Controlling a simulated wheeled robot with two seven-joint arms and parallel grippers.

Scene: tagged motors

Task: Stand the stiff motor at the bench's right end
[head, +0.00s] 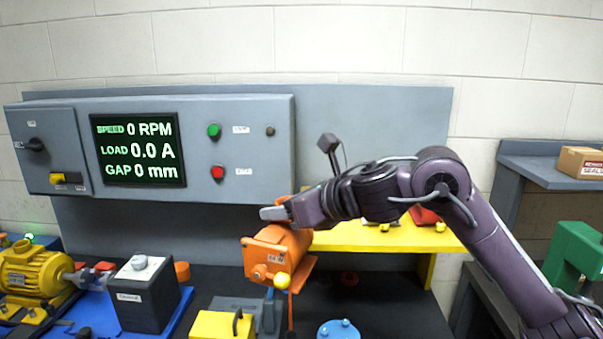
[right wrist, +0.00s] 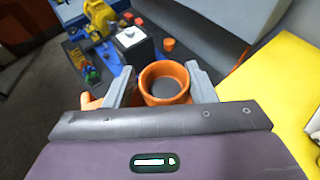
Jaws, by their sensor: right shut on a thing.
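An orange motor (head: 277,250) with a small white tag and a yellow knob on its near end hangs above the dark bench (head: 390,310). My right gripper (head: 276,212) is shut on it from above. In the right wrist view the motor's round orange rim (right wrist: 148,80) sits between the two grey fingers of my right gripper (right wrist: 163,80). The tag is too small to read with certainty, so I cannot tell if this is the stiff motor. The left gripper is out of view.
A yellow shelf (head: 345,240) holds a red part (head: 424,216) behind my right arm. A yellow motor (head: 35,272) and a black box (head: 145,297) stand at left. A yellow block (head: 222,325) and blue disc (head: 338,330) are in front. The bench's right part looks mostly clear.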

